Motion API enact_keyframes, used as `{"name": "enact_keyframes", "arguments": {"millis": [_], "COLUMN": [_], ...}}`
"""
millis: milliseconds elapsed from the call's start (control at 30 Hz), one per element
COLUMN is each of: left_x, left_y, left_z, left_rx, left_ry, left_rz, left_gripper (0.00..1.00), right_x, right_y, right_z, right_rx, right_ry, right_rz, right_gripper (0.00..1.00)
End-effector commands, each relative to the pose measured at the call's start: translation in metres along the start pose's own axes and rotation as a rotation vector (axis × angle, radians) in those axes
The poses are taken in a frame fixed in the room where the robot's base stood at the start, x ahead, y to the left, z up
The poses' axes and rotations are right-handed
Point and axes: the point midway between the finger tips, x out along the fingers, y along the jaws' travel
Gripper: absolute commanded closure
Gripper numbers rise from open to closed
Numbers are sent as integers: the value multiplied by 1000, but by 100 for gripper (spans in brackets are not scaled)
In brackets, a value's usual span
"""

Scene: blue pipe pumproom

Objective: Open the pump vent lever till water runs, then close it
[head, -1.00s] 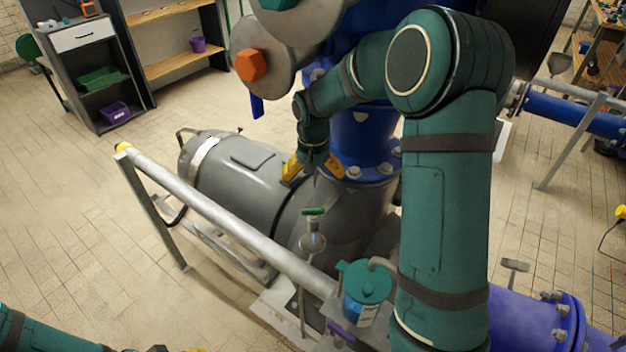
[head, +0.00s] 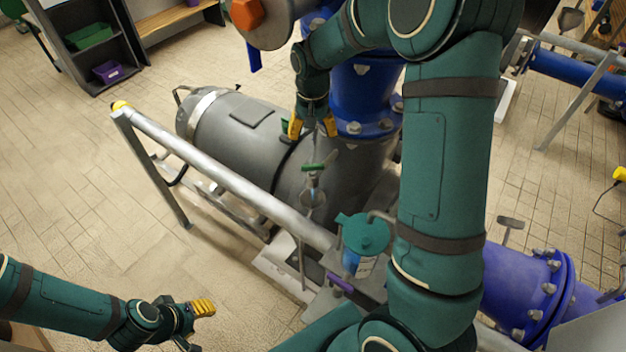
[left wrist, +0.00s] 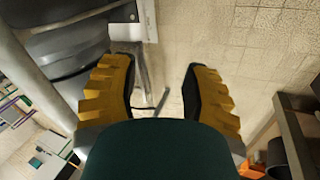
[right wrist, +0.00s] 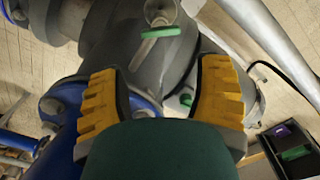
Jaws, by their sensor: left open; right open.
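The grey pump (head: 235,125) lies below the blue riser pipe. A green-handled lever (head: 315,167) stands on a metal fitting at the pump's near side; it also shows in the right wrist view (right wrist: 160,32). A second small green part (right wrist: 185,99) shows between the right fingers. I cannot tell which is the vent lever. My right gripper (head: 313,128) is open over the pump, just beyond the green-handled lever, holding nothing. My left gripper (head: 203,312) is open and empty at the lower left, away from the pump; its yellow fingers (left wrist: 160,95) are apart. No running water shows.
A grey rail (head: 215,175) runs along the pump's near side. A blue pot with a green lid (head: 365,235) and a purple handle (head: 340,284) stand nearby. A blue flanged pipe (head: 525,290) lies at right. Tiled floor at left is free.

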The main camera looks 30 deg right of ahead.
Motion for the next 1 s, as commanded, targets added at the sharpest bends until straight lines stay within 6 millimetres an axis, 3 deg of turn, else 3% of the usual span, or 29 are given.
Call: {"name": "enact_keyframes", "arguments": {"millis": [167,400,600,767,1000], "left_x": [-34,-94,-122,-128,-124], "left_y": [12,34,43,45,43], "left_z": [-7,-22,-29,-31,-31], "left_rx": [-4,-12,-17,-19,-20], "left_ry": [12,39,53,57,57], "left_rz": [1,3,4,4,4], "left_gripper": [53,53,53,53,53], "right_x": [-3,-10,-17,-18,11], "right_y": [6,12,11,10,10], "right_z": [3,5,3,0,1], "right_rx": [-291,-999,-1410,-1536,-1548], "right_ry": [-35,-62,-21,1,1], "right_rz": [29,21,-2,-4,-6], "right_gripper": [59,59,59,59,59]}}
